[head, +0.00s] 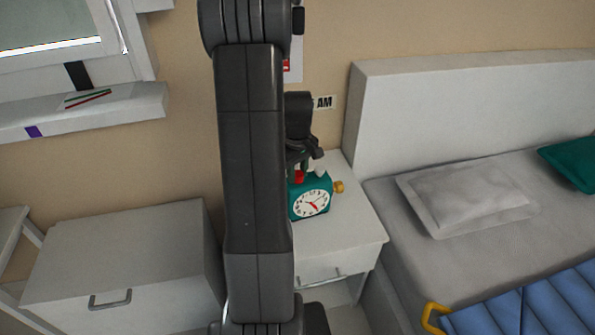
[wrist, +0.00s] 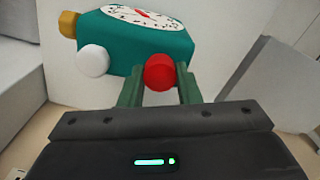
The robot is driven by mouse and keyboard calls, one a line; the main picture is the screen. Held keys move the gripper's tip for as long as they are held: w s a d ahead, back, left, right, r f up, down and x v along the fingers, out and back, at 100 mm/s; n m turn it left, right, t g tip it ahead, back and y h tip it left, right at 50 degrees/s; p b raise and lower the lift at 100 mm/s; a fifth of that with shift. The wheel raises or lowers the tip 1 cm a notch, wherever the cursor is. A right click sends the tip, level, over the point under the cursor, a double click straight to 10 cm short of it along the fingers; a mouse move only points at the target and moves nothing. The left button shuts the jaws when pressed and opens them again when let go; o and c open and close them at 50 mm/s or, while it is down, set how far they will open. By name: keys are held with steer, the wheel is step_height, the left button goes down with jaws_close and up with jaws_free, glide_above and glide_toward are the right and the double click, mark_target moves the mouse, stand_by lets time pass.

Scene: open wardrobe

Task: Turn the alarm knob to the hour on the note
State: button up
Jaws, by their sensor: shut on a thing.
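A teal alarm clock (head: 298,205) with a round white face (head: 312,203) stands on the white nightstand. A red hand on the face points to the lower right in the head view. It has a red knob (wrist: 160,72), a white knob (wrist: 93,61) and a brass knob (wrist: 68,24). My gripper (wrist: 160,88) is shut on the red knob, with one green finger on each side.
The nightstand (head: 358,232) has bare top to the right of the clock. A bed (head: 385,205) with pillows and a blue cover is at the right. A white cabinet (head: 130,250) stands left. My arm blocks the middle of the head view.

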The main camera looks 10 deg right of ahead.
mark_target(298, 173)
steer(key=o, duration=1)
step_height(298, 173, up, 14)
steer(key=shift+f+p, duration=0.1)
steer(key=shift+p, duration=0.8)
step_height(298, 173, down, 14)
steer(key=shift+r+b, duration=0.1)
steer(key=shift+b, duration=0.8)
steer(key=shift+r, duration=0.1)
